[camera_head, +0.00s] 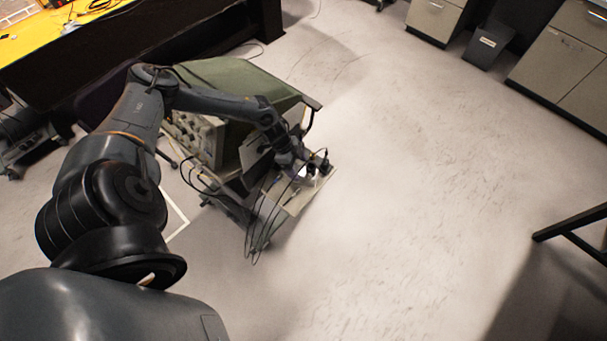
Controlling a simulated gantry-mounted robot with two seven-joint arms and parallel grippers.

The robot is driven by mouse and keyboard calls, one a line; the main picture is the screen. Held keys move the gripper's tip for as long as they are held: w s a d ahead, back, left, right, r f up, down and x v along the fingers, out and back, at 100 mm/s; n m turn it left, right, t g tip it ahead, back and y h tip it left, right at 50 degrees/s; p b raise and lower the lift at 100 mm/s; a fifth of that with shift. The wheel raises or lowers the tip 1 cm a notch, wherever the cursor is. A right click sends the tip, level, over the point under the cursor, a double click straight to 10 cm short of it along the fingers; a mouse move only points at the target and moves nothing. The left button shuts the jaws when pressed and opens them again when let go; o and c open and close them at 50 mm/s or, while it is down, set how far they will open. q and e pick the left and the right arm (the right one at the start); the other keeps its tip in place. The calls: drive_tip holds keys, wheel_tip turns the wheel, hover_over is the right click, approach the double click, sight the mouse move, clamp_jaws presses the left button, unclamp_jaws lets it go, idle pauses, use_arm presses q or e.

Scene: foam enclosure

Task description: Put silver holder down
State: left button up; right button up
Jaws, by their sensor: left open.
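My left arm reaches from the lower left to a small grey shelf (290,205) on the foam enclosure. My left gripper (314,168) is at its far end, small in the picture, open and low over the shelf. A small bright silver-white patch beside the fingers may be the silver holder (302,171). The gripper and cables partly hide it, and I cannot tell whether it touches the fingers. My right gripper is not in view.
Black cables (258,225) hang in front of the shelf. A yellow-topped bench (40,45) is at upper left, cabinets (555,70) at upper right.

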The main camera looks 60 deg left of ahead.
sight(303, 171)
use_arm(q)
drive_tip(key=x, duration=0.3)
drive_tip(key=shift+w+d+f, duration=0.1)
drive_tip(key=shift+w+d, duration=0.15)
drive_tip(key=shift+d, duration=0.2)
drive_tip(key=shift+w+d+f, duration=0.1)
drive_tip(key=shift+w+f, duration=0.05)
drive_tip(key=shift+f, duration=0.35)
drive_tip(key=c, duration=1.4)
clamp_jaws()
drive_tip(key=shift+r, duration=0.2)
